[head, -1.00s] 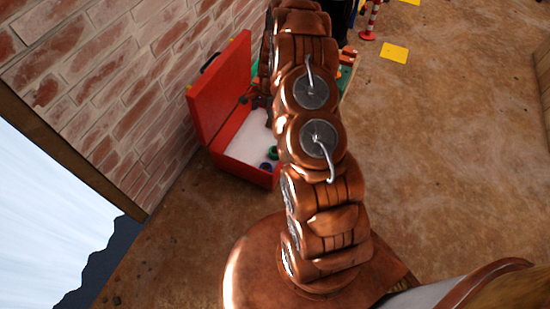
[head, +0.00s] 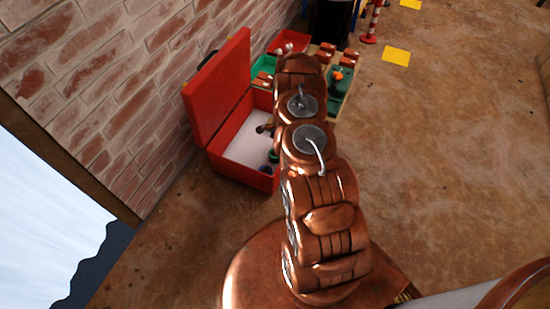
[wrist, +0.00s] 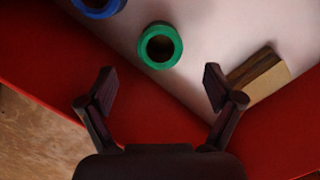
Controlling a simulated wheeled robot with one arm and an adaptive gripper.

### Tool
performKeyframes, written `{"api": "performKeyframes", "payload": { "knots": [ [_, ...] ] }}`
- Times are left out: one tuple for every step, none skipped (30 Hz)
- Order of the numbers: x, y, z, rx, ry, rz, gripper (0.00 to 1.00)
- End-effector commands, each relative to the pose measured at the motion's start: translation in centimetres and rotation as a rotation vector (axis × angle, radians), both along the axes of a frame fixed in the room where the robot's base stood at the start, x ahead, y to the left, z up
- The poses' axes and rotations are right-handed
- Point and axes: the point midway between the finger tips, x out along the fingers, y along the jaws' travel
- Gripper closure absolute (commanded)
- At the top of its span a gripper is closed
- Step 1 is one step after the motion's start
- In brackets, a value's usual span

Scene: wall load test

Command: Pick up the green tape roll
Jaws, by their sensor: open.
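The green tape roll (wrist: 160,46) lies on the white floor of the red case, ahead of my fingertips in the wrist view. In the head view only part of the green tape roll (head: 273,156) shows beside my arm. My gripper (wrist: 158,88) is open and empty, with its two dark fingers spread apart. The roll appears between the lines of the fingers but beyond their tips, and nothing is between them.
The red case (head: 212,143) stands open against the brick wall (head: 110,80), its lid raised on the left. A blue roll (wrist: 99,6) lies left of the green one. A wooden block (wrist: 258,76) lies to the right. Green and red bins (head: 262,70) stand behind the case.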

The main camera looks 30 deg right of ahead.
Motion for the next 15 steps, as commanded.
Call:
{"api": "performKeyframes", "payload": {
  "knots": [
    [-0.1,0.1,-1.1,0.002,0.003,-0.001,0.09],
    [-0.1,0.1,-1.6,0.002,0.003,-0.001,0.09],
    [-0.1,0.2,-2.0,0.001,0.004,0.000,0.09],
    [-0.1,0.2,-2.3,0.001,0.003,-0.001,0.09],
    [-0.1,0.3,-2.5,0.001,0.003,-0.001,0.09],
    [0.0,0.3,-2.7,0.001,0.002,-0.001,0.09],
    [0.0,0.3,-2.8,0.001,0.001,-0.002,0.09],
    [0.0,0.4,-2.8,0.001,0.000,-0.002,0.09],
    [0.1,0.4,-2.9,0.001,0.000,-0.002,0.09],
    [0.1,0.4,-3.0,0.001,0.000,-0.002,0.09],
    [0.1,0.4,-3.1,0.001,-0.001,-0.001,0.09],
    [0.1,0.4,-3.3,0.000,-0.001,-0.001,0.09],
    [0.1,0.4,-3.5,0.000,-0.001,-0.001,0.09],
    [0.1,0.4,-3.8,0.000,-0.001,-0.001,0.09],
    [0.1,0.5,-4.2,0.000,-0.001,0.000,0.09]
  ]
}}
